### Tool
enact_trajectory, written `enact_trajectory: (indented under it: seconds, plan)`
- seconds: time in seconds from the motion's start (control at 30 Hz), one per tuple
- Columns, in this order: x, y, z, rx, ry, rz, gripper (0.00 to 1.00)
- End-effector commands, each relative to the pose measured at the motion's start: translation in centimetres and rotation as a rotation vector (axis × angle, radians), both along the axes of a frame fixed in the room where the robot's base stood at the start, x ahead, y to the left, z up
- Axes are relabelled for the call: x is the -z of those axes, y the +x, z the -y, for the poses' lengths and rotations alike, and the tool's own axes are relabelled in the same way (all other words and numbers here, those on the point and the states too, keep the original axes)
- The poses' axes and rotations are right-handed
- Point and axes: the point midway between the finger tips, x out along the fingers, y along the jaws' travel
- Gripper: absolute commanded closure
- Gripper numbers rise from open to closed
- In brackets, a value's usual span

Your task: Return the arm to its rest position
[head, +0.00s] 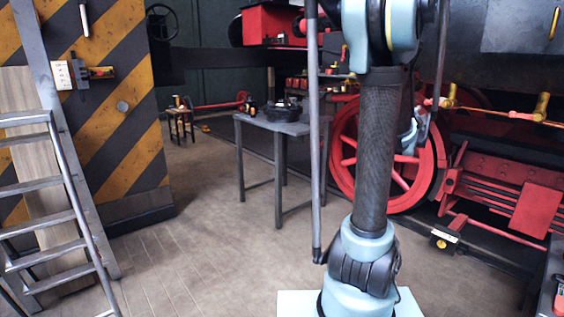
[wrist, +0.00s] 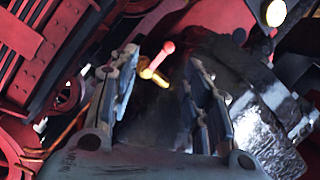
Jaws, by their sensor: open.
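My arm stands upright in the middle of the head view, with a dark woven tube (head: 378,150) between pale blue joints. In the head view I cannot make out my gripper clearly. In the wrist view my gripper (wrist: 162,70) is open, with its two grey fingers apart and nothing held. A small red-tipped brass lever (wrist: 156,63) shows between the fingers in the picture. I cannot tell its distance from them.
A locomotive with a red wheel (head: 345,160) and red frame (head: 500,190) fills the right. A grey table (head: 272,125) with a dark item stands left of my arm. A metal ladder (head: 50,200) and striped panel (head: 120,110) stand at left. The floor between is clear.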

Motion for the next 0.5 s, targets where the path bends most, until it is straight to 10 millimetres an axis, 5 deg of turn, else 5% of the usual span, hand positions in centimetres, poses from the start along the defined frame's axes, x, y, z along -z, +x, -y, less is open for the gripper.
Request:
enact_trajectory:
  seconds: [0.03, 0.27, 0.5]
  plan:
    - [0.6, 0.4, -3.2, -0.068, -0.012, -0.054, 0.56]
    - [4.8, -0.8, -14.6, -0.352, -0.087, -0.320, 0.56]
    - [10.7, -6.0, -24.8, -0.620, -0.183, -0.615, 0.56]
